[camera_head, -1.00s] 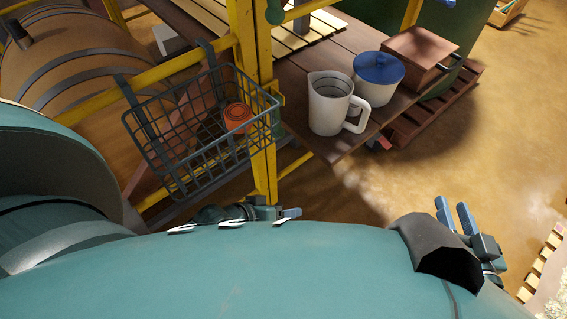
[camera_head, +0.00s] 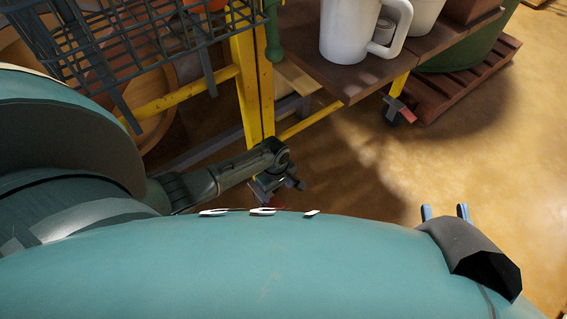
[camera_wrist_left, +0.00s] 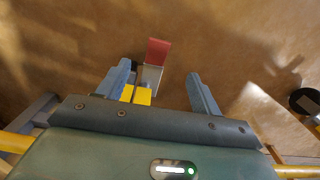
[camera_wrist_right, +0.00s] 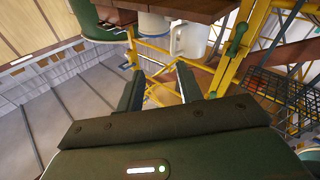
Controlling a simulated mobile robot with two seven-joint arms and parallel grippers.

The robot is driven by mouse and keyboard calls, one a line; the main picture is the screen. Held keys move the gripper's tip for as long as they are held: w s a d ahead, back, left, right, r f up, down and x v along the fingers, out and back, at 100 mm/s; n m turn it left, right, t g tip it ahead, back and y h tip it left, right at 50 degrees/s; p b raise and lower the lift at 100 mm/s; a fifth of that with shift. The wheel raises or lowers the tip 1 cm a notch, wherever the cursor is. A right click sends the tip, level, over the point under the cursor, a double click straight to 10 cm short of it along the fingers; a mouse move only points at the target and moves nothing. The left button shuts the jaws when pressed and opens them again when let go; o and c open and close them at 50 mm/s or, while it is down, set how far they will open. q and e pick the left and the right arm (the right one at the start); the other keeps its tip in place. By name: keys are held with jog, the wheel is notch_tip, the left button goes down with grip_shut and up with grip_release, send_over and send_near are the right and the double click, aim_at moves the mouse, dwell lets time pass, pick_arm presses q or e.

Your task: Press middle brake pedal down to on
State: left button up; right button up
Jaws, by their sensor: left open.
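A red pedal (camera_wrist_left: 158,50) on a pale grey bracket shows in the left wrist view, low over the brown floor. My left gripper (camera_wrist_left: 160,72) is open, its blue fingers on either side of the pedal's line of sight; contact cannot be told. In the head view my left gripper (camera_head: 272,188) hangs low beside the yellow post, with a small red patch just below it. Another caster with a red pedal (camera_head: 408,113) is under the cart's right corner. Which pedal is the middle one I cannot tell. My right gripper (camera_head: 445,212) is open and empty at the right.
A yellow-framed cart (camera_head: 255,90) carries a wire basket (camera_head: 130,45) and a wooden shelf (camera_head: 345,82) with a white jug (camera_head: 352,35). Open floor (camera_head: 500,150) is at the right. A dark wheel (camera_wrist_left: 305,100) shows in the left wrist view.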

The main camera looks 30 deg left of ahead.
pick_arm(q)
notch_tip(320, 180, down, 10)
jog(key=b, duration=0.6)
jog(key=shift+w+f+b, duration=0.1)
jog(key=shift+w+b, duration=0.05)
jog(key=shift+b, duration=0.25)
notch_tip(320, 180, down, 4)
jog(key=b, duration=0.3)
jog(key=shift+f, duration=0.15)
pick_arm(e)
jog(key=shift+w+r+n+t+y, duration=0.25)
jog(key=shift+r+n+t+y, duration=0.4)
jog(key=shift+r+y, duration=0.5)
jog(key=shift+w+r+n+t+y, duration=0.25)
jog(key=shift+r+n+t+y, duration=0.5)
jog(key=shift+y, duration=0.6)
pick_arm(q)
jog(key=shift+c, duration=0.5)
pick_arm(e)
jog(key=shift+r, duration=0.1)
pick_arm(q)
jog(key=c, duration=1.2)
jog(key=shift+c, duration=0.4)
